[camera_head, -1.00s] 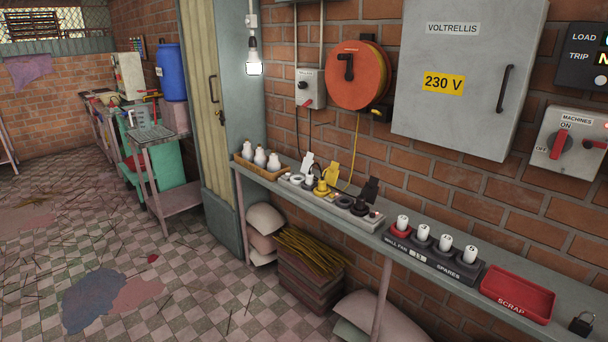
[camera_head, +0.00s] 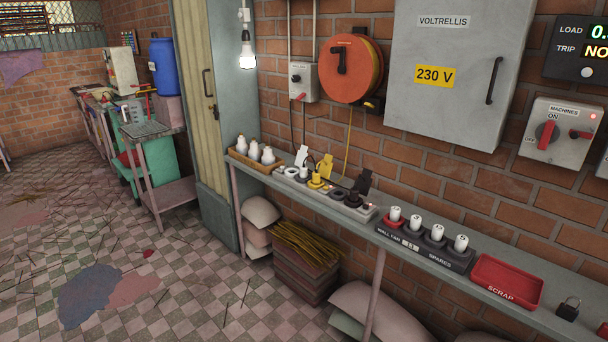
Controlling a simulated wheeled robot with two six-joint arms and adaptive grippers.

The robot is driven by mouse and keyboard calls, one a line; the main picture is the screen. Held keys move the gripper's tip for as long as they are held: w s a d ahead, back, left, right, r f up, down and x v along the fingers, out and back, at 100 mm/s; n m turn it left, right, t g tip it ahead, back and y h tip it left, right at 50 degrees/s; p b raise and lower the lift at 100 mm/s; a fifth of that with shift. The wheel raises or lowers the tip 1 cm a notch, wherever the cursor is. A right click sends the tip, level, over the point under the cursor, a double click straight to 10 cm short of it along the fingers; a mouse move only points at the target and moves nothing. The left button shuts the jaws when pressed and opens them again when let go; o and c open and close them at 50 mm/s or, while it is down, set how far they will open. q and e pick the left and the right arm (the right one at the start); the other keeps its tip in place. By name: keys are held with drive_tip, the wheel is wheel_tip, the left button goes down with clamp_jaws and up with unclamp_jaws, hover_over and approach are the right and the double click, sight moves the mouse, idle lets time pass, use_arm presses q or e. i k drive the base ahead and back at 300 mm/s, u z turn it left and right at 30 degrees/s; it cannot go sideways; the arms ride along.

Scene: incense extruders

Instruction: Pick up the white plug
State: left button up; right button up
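The white plug (camera_head: 303,174) sits in the grey power strip (camera_head: 369,213) on the long shelf, near the strip's left end. A white tag (camera_head: 301,156) stands just behind it. To its right in the same strip are a yellow plug (camera_head: 317,182) with a yellow tag (camera_head: 325,166) and a black plug (camera_head: 353,199) with a black tag (camera_head: 363,182). Neither of my grippers is in view.
On the shelf (camera_head: 420,262), a wooden tray (camera_head: 238,156) of white bulbs stands left of the strip. To the right are a dark spares holder (camera_head: 414,250) with white cylinders, a red scrap tray (camera_head: 507,294) and a padlock (camera_head: 569,308). A brick wall rises behind.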

sight(303, 170)
drive_tip(key=u, duration=0.95)
drive_tip(key=i, duration=4.7)
drive_tip(key=z, duration=3.6)
